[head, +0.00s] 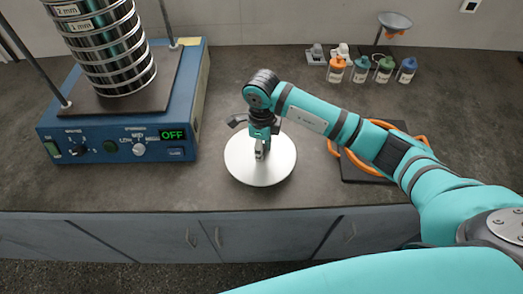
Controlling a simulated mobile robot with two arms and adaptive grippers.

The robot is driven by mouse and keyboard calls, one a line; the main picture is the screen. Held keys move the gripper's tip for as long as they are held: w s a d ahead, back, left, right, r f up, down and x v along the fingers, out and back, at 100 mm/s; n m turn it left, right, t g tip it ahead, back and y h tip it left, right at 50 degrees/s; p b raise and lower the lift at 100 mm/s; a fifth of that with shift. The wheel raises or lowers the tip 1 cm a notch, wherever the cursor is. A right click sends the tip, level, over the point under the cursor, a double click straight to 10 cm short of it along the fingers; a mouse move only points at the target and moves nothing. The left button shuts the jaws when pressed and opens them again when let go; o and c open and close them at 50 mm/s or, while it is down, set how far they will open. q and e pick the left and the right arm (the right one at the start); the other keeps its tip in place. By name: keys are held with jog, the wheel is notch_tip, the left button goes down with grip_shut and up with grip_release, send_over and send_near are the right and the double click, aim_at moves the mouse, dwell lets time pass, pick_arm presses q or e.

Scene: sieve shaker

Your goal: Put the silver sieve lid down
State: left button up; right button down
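The silver sieve lid (243,172) is a flat, round, pale disc in the middle of the head view, level and near the front of the counter. My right gripper (261,153) points straight down at the lid's centre, with its fingers close together, and appears shut on the lid's small knob. The fingers mostly hide the knob. I cannot tell whether the lid's underside touches the counter. My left gripper is not in view.
The blue sieve shaker (120,150), its display reading OFF, stands at the left with the sieve stack (110,50) on it. A dark board with an orange ring (345,155) lies right, under my arm. Several small bottles (360,70) stand behind. Counter (240,60) behind the lid is clear.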

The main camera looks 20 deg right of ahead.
notch_tip(320, 180, down, 2)
jog(key=shift+s, duration=0.1)
jog(key=shift+f, duration=0.25)
jog(key=c, duration=1)
grip_release()
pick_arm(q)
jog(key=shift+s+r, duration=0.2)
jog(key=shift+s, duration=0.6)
pick_arm(e)
jog(key=shift+r, duration=0.6)
pick_arm(q)
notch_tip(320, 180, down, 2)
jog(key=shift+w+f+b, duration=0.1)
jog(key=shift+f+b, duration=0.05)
jog(key=shift+b, duration=1)
pick_arm(e)
notch_tip(320, 180, up, 11)
jog(key=shift+r, duration=0.1)
